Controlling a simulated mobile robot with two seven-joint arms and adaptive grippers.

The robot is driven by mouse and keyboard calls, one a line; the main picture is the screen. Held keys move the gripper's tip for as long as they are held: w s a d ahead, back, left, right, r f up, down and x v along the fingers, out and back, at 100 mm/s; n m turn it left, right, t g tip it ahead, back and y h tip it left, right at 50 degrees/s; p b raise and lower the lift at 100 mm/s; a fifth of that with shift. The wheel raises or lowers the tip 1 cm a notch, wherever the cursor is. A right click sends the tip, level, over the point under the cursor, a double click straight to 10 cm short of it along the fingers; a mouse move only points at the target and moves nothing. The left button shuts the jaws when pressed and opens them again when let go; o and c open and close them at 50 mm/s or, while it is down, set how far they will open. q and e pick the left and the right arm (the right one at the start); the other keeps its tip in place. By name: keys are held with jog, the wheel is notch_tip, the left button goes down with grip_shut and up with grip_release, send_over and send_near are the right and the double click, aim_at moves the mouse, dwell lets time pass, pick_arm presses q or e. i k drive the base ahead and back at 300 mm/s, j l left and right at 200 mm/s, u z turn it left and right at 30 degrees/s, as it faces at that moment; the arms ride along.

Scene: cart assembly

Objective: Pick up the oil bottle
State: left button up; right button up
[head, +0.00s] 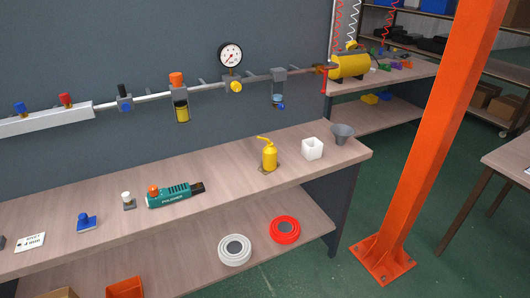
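The oil bottle (269,157) is yellow with a thin bent spout at its top. It stands upright on the wooden workbench in the head view, right of the centre, on a small dark patch or base. Nothing covers it. Neither of my grippers shows in the head view, so I cannot see their state.
A white open container (312,149) and a grey funnel (343,133) stand right of the bottle. A green tool (170,195) lies to its left. A pipe with a gauge (230,55) runs along the wall behind. An orange post (430,150) rises in front at the right.

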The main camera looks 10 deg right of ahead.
aim_at(269, 153)
jog(key=i+l+u, duration=0.1)
jog(key=l, duration=0.25)
jog(key=i+l, duration=0.3)
jog(key=i+l+u, duration=0.15)
jog(key=l, duration=0.25)
